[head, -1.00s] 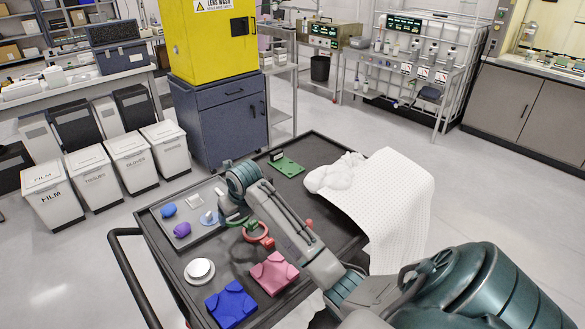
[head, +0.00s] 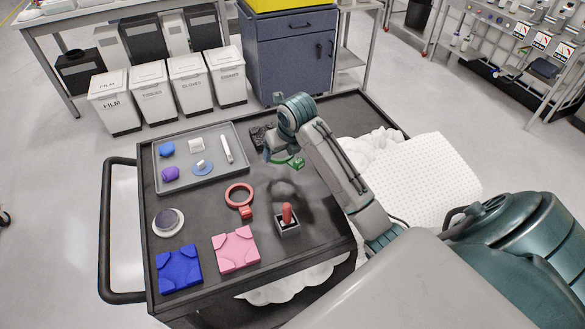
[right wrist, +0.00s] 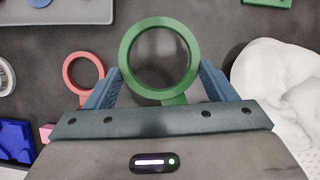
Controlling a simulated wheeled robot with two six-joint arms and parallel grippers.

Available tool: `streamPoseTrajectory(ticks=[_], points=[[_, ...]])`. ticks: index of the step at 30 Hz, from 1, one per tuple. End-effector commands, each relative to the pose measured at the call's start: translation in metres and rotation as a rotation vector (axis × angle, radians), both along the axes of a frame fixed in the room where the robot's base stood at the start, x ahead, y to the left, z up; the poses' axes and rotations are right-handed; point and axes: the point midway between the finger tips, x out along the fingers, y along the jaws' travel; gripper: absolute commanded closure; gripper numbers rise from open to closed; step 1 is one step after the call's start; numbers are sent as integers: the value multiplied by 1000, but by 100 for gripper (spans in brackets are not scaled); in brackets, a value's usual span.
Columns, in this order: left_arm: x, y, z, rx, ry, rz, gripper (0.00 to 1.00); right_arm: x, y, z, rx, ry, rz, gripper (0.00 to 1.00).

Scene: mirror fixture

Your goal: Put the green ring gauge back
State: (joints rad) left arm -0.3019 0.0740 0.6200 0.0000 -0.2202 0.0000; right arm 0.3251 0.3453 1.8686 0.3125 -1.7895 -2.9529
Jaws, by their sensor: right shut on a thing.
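The green ring gauge shows in the right wrist view (right wrist: 178,97) as a flat green ring with a short handle. My right gripper (right wrist: 160,86) is shut on its handle, and the ring sticks out past the fingers. In the head view, the right gripper (head: 279,154) and the green gauge (head: 291,162) are over the cart's back half; the gauge looks clear of the top, though its height is hard to judge. A red ring gauge (head: 230,189) lies on the cart, left of and nearer than the gripper. My left gripper is out of view.
The black cart top (head: 205,213) holds a grey tray (head: 158,150) of small items, a white disc (head: 168,222), a blue block (head: 179,270), a pink block (head: 236,250) and a small stand with an upright red peg (head: 287,215). White cloth (head: 430,165) lies at right.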

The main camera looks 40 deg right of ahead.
Motion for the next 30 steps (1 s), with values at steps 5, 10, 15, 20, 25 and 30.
streamPoseTrajectory(ticks=[5, 10, 15, 20, 25, 30], points=[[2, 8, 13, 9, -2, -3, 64, -1, 1, -33, 3, 7, 0, 47], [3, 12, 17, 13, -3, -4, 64, 0, 1, -52, 1, 2, 0, 47], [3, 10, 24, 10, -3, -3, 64, -1, 1, -74, 2, 4, -1, 47], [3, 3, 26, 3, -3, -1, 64, -1, 1, -90, 1, 2, -1, 47], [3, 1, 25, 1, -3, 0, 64, 0, 1, -92, 0, -1, 0, 47], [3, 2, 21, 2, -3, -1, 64, 0, 0, -95, 0, 0, 0, 47]])
